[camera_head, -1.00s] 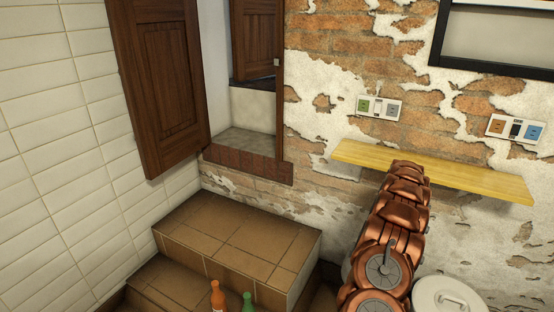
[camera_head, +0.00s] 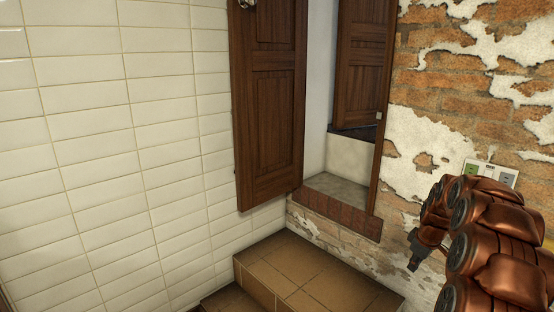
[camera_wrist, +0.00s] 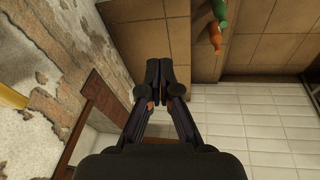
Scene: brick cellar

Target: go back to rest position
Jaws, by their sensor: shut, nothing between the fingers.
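My gripper (camera_wrist: 167,63) shows in the wrist view with its two dark fingers together and nothing between them. In the head view my copper-coloured arm is at the right, and the dark gripper (camera_head: 414,254) shows small at its left end, in front of the brick wall. The gripper appears clear of the surfaces around it. The task names no other object.
Tiled steps (camera_head: 315,272) stand in the corner below an open wooden shutter (camera_head: 270,105). A white tiled wall (camera_head: 120,150) fills the left. The wrist view shows a green bottle (camera_wrist: 220,11) and an orange bottle (camera_wrist: 214,38). A yellow shelf (camera_wrist: 12,97) is at its left edge.

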